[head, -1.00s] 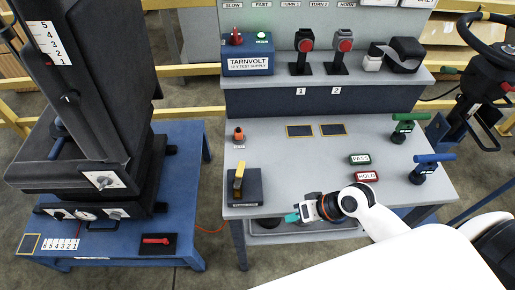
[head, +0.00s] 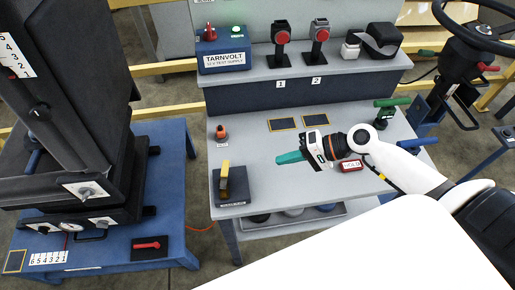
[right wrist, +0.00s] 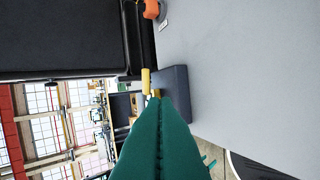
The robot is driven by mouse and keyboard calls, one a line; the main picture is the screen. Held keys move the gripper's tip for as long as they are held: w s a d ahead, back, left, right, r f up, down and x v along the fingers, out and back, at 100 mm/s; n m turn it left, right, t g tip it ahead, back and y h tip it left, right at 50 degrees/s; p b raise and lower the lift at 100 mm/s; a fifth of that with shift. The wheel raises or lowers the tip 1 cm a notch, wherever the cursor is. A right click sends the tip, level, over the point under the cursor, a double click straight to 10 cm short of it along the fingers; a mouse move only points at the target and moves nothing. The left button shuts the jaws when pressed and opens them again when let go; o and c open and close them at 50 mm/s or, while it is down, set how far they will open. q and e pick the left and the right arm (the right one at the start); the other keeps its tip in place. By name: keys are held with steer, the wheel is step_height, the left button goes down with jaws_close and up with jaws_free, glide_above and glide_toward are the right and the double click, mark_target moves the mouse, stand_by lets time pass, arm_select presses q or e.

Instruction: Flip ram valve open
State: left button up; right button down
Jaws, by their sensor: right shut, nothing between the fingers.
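No label that I can read names the ram valve. A yellow lever (head: 224,177) stands up on a dark block (head: 236,190) at the bench's front left corner; the plate below it is too small to read. A red lever (head: 147,245) lies flat on a dark plate on the blue table at left. My right gripper (head: 278,158), with teal fingers, is shut and empty above the bench, to the right of the yellow lever and apart from it. In the right wrist view the lever (right wrist: 147,82) and block (right wrist: 180,95) show just beyond the shut fingertips (right wrist: 160,103). My left gripper is out of view.
An orange knob (head: 221,132) stands behind the dark block. A red HOLD button (head: 351,166) lies beneath my right forearm, and green (head: 392,102) and blue (head: 418,142) handles stand at right. A dark machine (head: 70,110) rises at left. The bench top between lever and gripper is clear.

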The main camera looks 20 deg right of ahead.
steer(key=p, duration=0.2)
glide_toward(229, 169)
steer(key=a+f, duration=0.1)
steer(key=w+f, duration=0.1)
steer(key=f, duration=0.1)
steer(key=shift+w+a, duration=0.15)
steer(key=shift+a, duration=0.2)
steer(key=shift+w+a+p, duration=0.25)
steer(key=shift+a+p, duration=0.1)
steer(key=shift+a, duration=0.15)
steer(key=shift+w+a+p, duration=0.25)
steer(key=shift+a+p, duration=0.05)
steer(key=shift+a, duration=0.15)
steer(key=shift+w+a+f, duration=0.1)
steer(key=shift+w+a, duration=0.15)
steer(key=shift+a, duration=0.3)
